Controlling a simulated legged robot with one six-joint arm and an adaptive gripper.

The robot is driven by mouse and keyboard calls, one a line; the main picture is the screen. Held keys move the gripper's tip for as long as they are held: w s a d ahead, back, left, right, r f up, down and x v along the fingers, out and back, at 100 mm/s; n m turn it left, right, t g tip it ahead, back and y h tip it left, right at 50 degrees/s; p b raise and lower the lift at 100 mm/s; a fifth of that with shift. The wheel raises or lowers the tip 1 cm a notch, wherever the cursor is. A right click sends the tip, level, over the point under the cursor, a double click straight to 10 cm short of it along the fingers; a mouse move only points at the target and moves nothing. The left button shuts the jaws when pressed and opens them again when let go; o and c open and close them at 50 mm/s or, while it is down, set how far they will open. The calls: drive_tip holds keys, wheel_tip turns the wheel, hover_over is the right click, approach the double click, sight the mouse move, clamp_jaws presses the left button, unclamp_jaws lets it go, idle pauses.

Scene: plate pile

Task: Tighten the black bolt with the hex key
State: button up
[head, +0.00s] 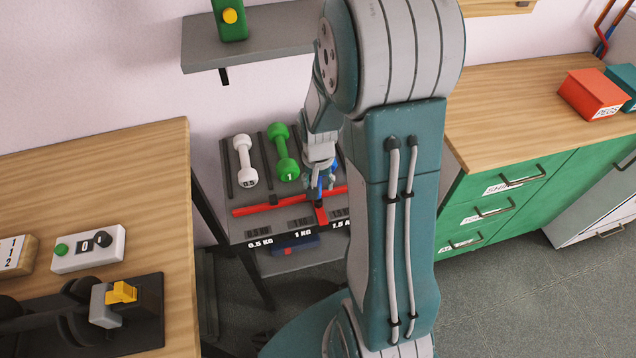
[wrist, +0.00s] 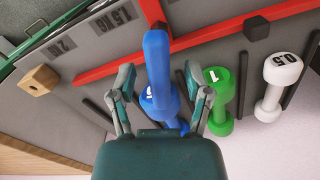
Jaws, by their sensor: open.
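My gripper (head: 321,182) is over the dumbbell rack, partly behind my own arm in the head view. The dumbbell's lower end is partly hidden by the gripper body. A green dumbbell (head: 283,152) and a white dumbbell (head: 244,161) lie to the left of the gripper in the head view.
The grey rack (head: 238,222) carries a red bar (head: 258,209) along its front. A wooden block (wrist: 39,80) sits on the rack. A wooden table (head: 150,150) stands left, a green drawer cabinet (head: 505,203) right. A grey shelf (head: 275,36) hangs above. A red box (head: 592,94) rests on the cabinet.

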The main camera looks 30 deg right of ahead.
wheel_tip(320, 180, up, 11)
drive_tip(key=shift+r, duration=0.2)
drive_tip(key=s+a+r+n+t, duration=0.5)
drive_tip(key=s+a+r+n, duration=0.2)
drive_tip(key=s+a+r, duration=0.4)
wheel_tip(320, 180, up, 2)
drive_tip(key=shift+s+t, duration=0.3)
drive_tip(key=shift+s, duration=0.55)
idle(0.6)
